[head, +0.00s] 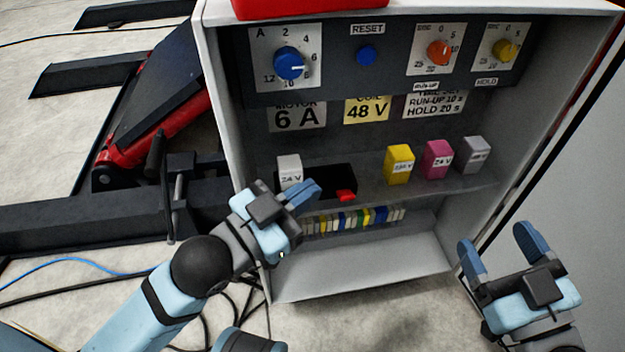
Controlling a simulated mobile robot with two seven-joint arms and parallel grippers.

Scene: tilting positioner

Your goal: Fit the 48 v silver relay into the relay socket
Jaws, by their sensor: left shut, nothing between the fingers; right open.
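The silver-grey relay (475,155) stands at the right end of the cabinet shelf; its label is too small to read. The relay socket appears to be the dark rectangle (328,178) on the shelf's left half, with a red tab (346,196) at its front and no relay seen in it. My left gripper (309,194) is shut and empty, in front of the socket's lower left, hiding part of that area; I cannot tell whether it touches. My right gripper (500,248) is open and empty, below and right of the silver relay, by the cabinet's lower right edge.
A white 24 V relay (289,170) stands left of the socket. Yellow (399,165) and magenta (437,160) relays stand between socket and silver relay. A coil 48 V label (367,110) is above. Coloured terminals (355,220) run below the shelf. The cabinet's right wall (550,120) bounds the space.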

